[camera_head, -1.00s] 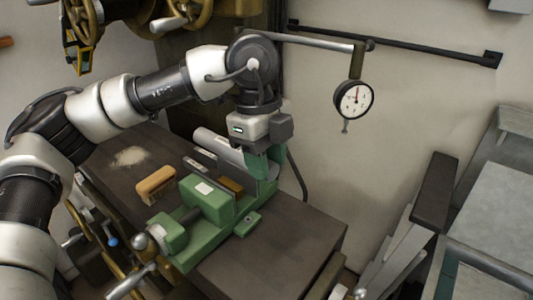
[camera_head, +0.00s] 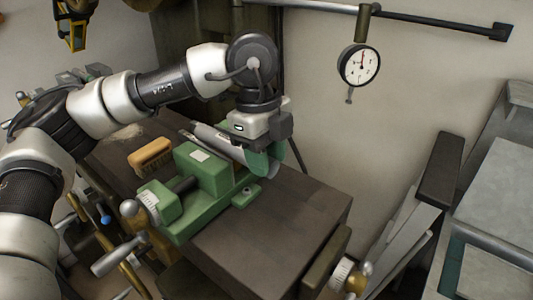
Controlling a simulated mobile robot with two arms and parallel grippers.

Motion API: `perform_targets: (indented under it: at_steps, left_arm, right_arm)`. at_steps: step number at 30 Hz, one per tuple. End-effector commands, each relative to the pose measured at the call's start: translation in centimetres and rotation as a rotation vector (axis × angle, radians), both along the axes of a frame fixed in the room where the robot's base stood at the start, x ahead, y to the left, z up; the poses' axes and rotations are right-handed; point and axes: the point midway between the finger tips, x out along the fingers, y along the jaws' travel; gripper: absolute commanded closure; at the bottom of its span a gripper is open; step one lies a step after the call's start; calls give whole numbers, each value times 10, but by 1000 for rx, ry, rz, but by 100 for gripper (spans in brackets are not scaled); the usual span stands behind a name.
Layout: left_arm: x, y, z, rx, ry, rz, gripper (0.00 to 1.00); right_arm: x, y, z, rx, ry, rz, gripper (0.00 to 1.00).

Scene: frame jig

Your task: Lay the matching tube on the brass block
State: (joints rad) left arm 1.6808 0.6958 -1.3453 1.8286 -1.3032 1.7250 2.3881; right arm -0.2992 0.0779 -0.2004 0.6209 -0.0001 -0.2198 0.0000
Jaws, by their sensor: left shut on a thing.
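My left gripper (camera_head: 262,162) has green fingers shut on a grey metal tube (camera_head: 216,139). The tube slants from upper left down to the fingers, just behind the green vise (camera_head: 208,172) on the dark bench. The brass block is not clearly visible now; it seems hidden by the vise, tube and gripper. I cannot tell whether the tube touches it. My right gripper is not in view.
A wooden brush (camera_head: 150,154) lies on the bench (camera_head: 270,228) left of the vise. A dial gauge (camera_head: 359,65) hangs at upper right. The bench's front right part is clear. A grey stand (camera_head: 500,190) is at far right.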

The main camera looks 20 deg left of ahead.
Motion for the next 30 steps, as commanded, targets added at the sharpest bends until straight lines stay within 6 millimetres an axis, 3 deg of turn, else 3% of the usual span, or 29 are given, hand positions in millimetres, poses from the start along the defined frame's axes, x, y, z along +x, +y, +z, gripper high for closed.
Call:
perform_targets:
  at_steps: [30]
  left_arm:
    - [2,-1,-4,0,0,-1,87]
  right_arm:
    - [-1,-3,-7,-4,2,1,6]
